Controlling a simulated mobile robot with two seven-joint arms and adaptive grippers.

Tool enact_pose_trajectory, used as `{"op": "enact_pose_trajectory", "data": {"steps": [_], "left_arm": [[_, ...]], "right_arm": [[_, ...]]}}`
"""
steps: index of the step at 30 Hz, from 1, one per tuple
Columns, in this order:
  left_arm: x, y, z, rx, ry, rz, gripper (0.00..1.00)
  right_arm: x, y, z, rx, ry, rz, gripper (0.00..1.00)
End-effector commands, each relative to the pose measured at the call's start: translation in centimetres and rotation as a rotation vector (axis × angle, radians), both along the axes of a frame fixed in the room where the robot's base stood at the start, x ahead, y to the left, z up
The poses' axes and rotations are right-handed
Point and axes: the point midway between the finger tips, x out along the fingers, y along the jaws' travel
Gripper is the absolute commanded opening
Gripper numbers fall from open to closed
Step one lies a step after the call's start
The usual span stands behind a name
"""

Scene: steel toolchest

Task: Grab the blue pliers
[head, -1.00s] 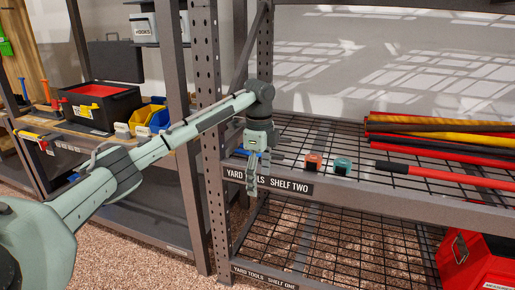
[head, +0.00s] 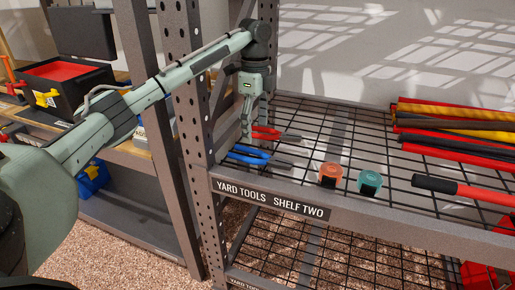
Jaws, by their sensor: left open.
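The blue pliers (head: 250,155) lie on the wire deck of shelf two, near its left front corner, with blue handles to the left and dark jaws to the right. Red-handled pliers (head: 268,133) lie just behind them. My left gripper (head: 245,138) points down, open, just above and behind the blue handles, close to the red pliers' handles. Its fingers look nearly edge-on, and I see nothing between them. I cannot tell whether it touches either tool. My right gripper is out of view.
A perforated upright post (head: 187,100) stands close left of my gripper. An orange tape measure (head: 329,173) and a teal one (head: 369,181) sit to the right near the front edge. Long red and yellow-handled tools (head: 460,115) lie farther right. The mid-back deck is clear.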

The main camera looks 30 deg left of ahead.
Motion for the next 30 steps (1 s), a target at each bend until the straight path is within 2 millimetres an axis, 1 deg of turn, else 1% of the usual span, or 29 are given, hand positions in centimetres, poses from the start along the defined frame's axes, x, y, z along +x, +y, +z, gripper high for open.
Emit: {"op": "enact_pose_trajectory", "data": {"steps": [10,12,15,18,22,26,27,30], "left_arm": [[-0.1,-0.1,-3.7,0.001,0.003,0.001,0.76],[-0.1,-0.3,-4.8,0.001,0.004,0.0,0.76],[-0.1,-0.4,-6.3,0.001,0.003,0.001,0.76],[-0.1,-0.4,-7.4,0.001,0.002,0.0,0.76],[0.0,-0.4,-7.8,0.001,0.001,0.0,0.76],[0.0,-0.4,-7.8,0.001,0.0,0.0,0.76],[0.0,-0.4,-7.8,0.001,0.0,0.0,0.75],[0.0,-0.4,-7.7,0.001,0.0,0.0,0.62]], "right_arm": [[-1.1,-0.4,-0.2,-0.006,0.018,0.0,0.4],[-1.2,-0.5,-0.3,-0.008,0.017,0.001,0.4],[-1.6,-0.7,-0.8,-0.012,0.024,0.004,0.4],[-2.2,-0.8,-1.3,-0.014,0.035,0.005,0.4],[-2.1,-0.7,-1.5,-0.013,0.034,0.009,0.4],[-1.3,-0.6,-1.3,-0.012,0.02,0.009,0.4],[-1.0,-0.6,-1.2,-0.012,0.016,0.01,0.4],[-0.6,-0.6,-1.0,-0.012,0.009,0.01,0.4]]}}
